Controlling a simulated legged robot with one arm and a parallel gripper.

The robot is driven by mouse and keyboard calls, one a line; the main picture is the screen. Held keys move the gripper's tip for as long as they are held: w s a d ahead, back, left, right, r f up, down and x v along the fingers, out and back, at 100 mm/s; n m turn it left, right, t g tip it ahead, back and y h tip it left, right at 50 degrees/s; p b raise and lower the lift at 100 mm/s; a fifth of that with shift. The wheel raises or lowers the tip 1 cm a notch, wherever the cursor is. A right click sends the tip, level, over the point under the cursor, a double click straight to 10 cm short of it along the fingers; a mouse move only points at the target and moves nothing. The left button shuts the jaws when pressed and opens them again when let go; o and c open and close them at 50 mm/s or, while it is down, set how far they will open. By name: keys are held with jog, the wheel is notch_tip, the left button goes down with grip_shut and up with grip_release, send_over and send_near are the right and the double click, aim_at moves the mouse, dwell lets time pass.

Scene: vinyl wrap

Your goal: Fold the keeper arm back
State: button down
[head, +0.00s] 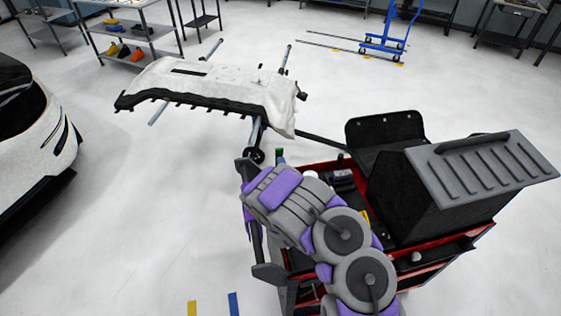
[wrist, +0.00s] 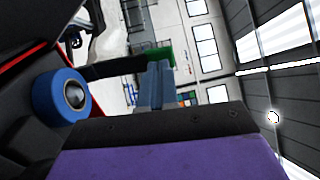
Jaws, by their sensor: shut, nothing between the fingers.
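The keeper arm appears to be the dark bar (wrist: 112,69) with a green end (wrist: 160,56) in the wrist view. It reaches out to the right from near a blue roll (wrist: 61,95) on a spindle with a metal hub. My gripper (wrist: 156,80) is shut and empty, its blue-grey fingers just in front of the green end. I cannot tell whether they touch it. In the head view a small green piece (head: 279,154) shows just beyond my arm, at the cart's far left corner. My fingertips are not clear there.
A red and black tool cart (head: 425,265) with a grey ribbed box (head: 470,185) stands beside my arm. Beyond it a white bumper panel (head: 215,88) lies on a stand. A white car (head: 35,135) is at left. The floor between is clear.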

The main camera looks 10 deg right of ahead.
aim_at(279, 151)
jog(key=shift+w+r+b, duration=0.2)
jog(key=shift+w+b, duration=0.15)
jog(key=shift+w, duration=0.8)
jog(key=shift+r+p, duration=0.15)
jog(key=shift+p, duration=0.45)
jog(key=w+r+g+p, duration=0.1)
jog(key=p, duration=0.4)
jog(key=g+p, duration=0.1)
jog(key=p, duration=0.1)
jog(key=shift+w+p, duration=0.3)
jog(key=w+g+p, duration=0.1)
jog(key=p, duration=0.2)
jog(key=shift+w+r+g+p, duration=0.1)
jog(key=shift+w+g+p, duration=0.15)
jog(key=shift+g+p, duration=0.15)
jog(key=shift+w+a+r+g+p, duration=0.1)
jog(key=shift+w+g+p, duration=0.75)
jog(key=shift+p, duration=0.35)
jog(key=w+g+p, duration=0.1)
jog(key=w+f+g+p, duration=0.1)
jog(key=w+g, duration=0.1)
jog(key=shift+w, duration=0.3)
